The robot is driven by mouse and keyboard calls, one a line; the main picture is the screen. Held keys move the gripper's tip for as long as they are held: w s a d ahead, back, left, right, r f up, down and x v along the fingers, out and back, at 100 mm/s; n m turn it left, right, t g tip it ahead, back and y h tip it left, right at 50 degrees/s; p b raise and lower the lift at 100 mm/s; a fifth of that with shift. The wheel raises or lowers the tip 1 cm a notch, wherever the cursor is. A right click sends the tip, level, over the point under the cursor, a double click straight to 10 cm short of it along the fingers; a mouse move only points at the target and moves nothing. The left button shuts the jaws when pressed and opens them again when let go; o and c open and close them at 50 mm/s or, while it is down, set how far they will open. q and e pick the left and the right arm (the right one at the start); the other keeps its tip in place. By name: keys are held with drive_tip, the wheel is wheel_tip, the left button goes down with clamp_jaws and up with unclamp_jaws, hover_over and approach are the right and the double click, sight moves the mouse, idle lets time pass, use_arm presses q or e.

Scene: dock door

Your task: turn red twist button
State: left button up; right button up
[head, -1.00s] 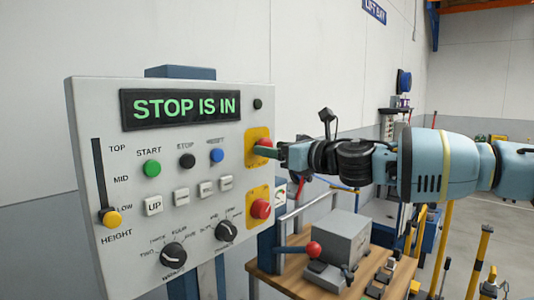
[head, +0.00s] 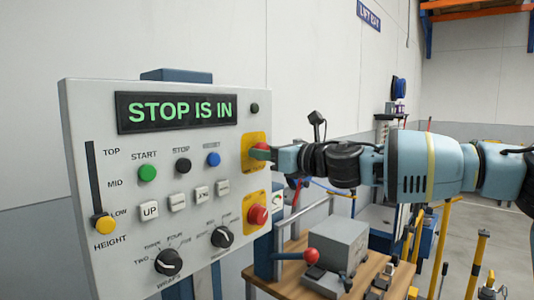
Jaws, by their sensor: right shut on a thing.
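The control panel (head: 95,265) fills the left half of the head view, and its display (head: 180,111) reads "STOP IS IN". A red twist button (head: 262,147) sits on the upper yellow plate (head: 253,163) at the panel's right edge. My right gripper (head: 262,154) comes in from the right and is shut on this button, with its fingers covering part of it. A second red button (head: 258,214) sits on a lower yellow plate (head: 247,203), clear of the gripper. My left gripper is not in view.
The panel also bears a green START button (head: 147,173), a blue RESET button (head: 214,159), dark knobs (head: 169,262) and a yellow-tipped height slider (head: 103,224). A wooden table (head: 270,285) with a grey box (head: 340,240) and a red-balled lever (head: 311,255) stands below my right arm.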

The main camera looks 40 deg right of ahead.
drive_tip(key=shift+m, duration=3.8)
drive_tip(key=o, duration=1)
drive_tip(key=shift+c, duration=0.2)
drive_tip(key=shift+s+p, duration=0.1)
drive_tip(key=shift+p, duration=0.2)
